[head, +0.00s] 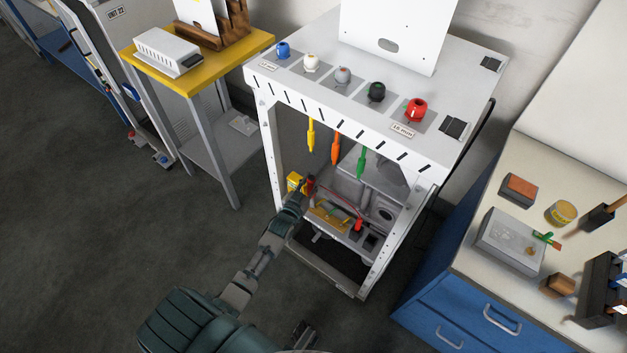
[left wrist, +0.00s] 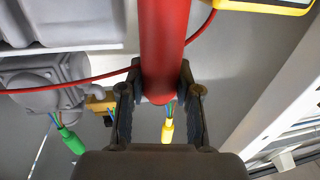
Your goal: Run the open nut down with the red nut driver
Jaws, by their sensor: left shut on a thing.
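My left gripper (head: 304,193) reaches into the opening of the white dispenser frame (head: 274,165), below its top. In the left wrist view its two fingers (left wrist: 160,88) are closed on a thick red cylinder, which looks like the red nut driver (left wrist: 164,40). The red driver also shows as a small red patch in the head view (head: 310,184). A red cable (head: 340,192) runs from near the gripper towards a red end piece lower right. I cannot make out the open nut.
Yellow (head: 311,134), orange (head: 335,147) and green (head: 361,162) tools hang under the frame's top. A yellow box (head: 294,181) is close to my left gripper. Several coloured knobs, one red (head: 415,109), line the top. A blue cabinet (head: 443,309) stands right.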

